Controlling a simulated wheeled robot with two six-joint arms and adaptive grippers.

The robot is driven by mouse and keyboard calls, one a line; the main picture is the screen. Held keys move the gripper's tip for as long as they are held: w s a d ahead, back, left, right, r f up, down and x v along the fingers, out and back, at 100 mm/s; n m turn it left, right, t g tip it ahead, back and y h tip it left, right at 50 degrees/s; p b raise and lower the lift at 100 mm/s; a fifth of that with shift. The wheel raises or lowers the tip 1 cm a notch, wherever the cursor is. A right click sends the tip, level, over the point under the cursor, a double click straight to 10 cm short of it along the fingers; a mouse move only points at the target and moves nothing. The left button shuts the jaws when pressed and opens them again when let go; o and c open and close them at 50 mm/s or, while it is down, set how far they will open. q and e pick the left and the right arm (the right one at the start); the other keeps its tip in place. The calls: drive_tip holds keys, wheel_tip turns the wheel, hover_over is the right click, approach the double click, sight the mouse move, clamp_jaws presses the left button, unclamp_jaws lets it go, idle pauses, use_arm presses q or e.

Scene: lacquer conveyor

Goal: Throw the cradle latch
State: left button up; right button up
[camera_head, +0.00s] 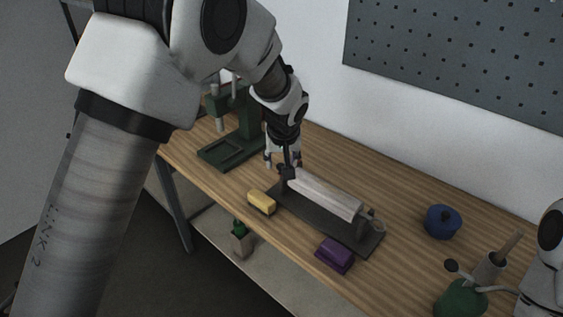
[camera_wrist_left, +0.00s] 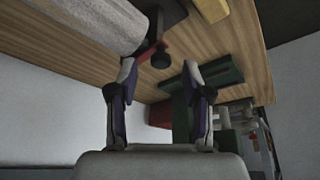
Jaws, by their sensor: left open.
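The cradle is a long dark base (camera_head: 370,243) on the wooden bench, with a pale grey roller-like piece (camera_head: 325,192) lying along it. My left gripper (camera_head: 283,163) is over the cradle's far left end and hides part of it. In the left wrist view, my left gripper (camera_wrist_left: 160,76) is open and empty. Between and just beyond its fingertips is a black knob (camera_wrist_left: 160,60) by a red bar (camera_wrist_left: 151,50), which looks like the latch. The pale piece (camera_wrist_left: 95,20) shows at upper left there. I cannot tell whether a finger touches the knob.
A green press-like stand (camera_head: 222,150) stands behind left. A yellow block (camera_head: 262,202) and a purple block (camera_head: 335,254) lie in front of the cradle. A blue pot (camera_head: 443,221) and a green pot (camera_head: 460,299) stand at right. A pegboard (camera_head: 460,60) hangs behind.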

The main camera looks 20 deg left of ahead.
use_arm(q)
drive_tip(key=v, duration=1)
drive_tip(key=shift+r, duration=0.2)
drive_tip(key=shift+s+d, duration=0.1)
drive_tip(key=shift+s, duration=0.05)
